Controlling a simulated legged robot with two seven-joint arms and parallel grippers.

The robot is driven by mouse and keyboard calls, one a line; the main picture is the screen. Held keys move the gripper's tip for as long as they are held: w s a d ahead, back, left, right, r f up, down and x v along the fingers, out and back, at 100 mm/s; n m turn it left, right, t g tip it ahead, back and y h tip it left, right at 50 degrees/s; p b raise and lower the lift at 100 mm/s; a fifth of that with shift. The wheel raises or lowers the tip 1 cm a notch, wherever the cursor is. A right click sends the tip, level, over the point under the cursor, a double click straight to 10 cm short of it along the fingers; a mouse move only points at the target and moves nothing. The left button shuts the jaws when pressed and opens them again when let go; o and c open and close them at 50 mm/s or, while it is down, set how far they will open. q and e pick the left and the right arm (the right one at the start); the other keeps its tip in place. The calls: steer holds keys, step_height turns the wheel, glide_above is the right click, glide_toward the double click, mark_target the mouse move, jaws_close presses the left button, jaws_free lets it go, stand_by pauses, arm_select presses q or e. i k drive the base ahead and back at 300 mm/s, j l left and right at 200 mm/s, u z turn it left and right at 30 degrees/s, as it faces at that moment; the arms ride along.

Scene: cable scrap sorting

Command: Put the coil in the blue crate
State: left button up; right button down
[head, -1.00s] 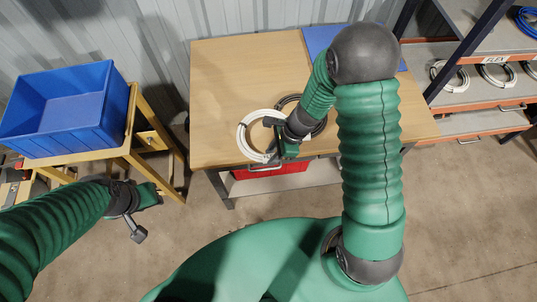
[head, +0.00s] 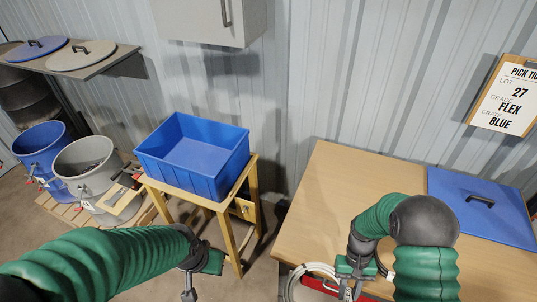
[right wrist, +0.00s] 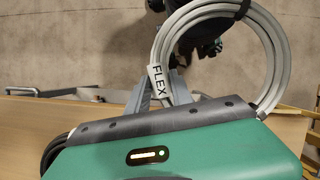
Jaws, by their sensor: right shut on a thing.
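The blue crate (head: 190,157) stands empty on a yellow wooden stand, left of the table in the head view. My right gripper (head: 350,284) is shut on the pale grey coil (head: 307,267) by the table's near edge. In the right wrist view the coil (right wrist: 277,62) shows as a ring with a white FLEX tag, held between my right gripper's fingers (right wrist: 163,90). It appears against the floor past the table edge; its height is unclear. My left gripper (head: 193,282) is below the crate stand, away from the coil; its opening is unclear.
A dark coil (right wrist: 55,152) lies beside the right gripper. The table (head: 330,195) has a blue lid (head: 480,215) at right. A grey bin (head: 88,170) and a blue bin (head: 40,150) stand left of the crate. A pick ticket (head: 507,95) reads FLEX, BLUE.

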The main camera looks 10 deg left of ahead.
mark_target(202, 161)
steer(key=i+j, duration=0.1)
steer(key=j, duration=0.3)
steer(key=i+j+u, duration=0.15)
steer(key=j, duration=0.25)
steer(key=i+j, duration=0.1)
steer(key=j, duration=0.25)
steer(key=i+j+u, duration=0.1)
steer(key=j, duration=0.3)
steer(key=i+j+u, duration=0.1)
steer(key=j, duration=0.25)
steer(key=i+j, duration=0.2)
steer(key=j, duration=0.15)
steer(key=u, duration=0.05)
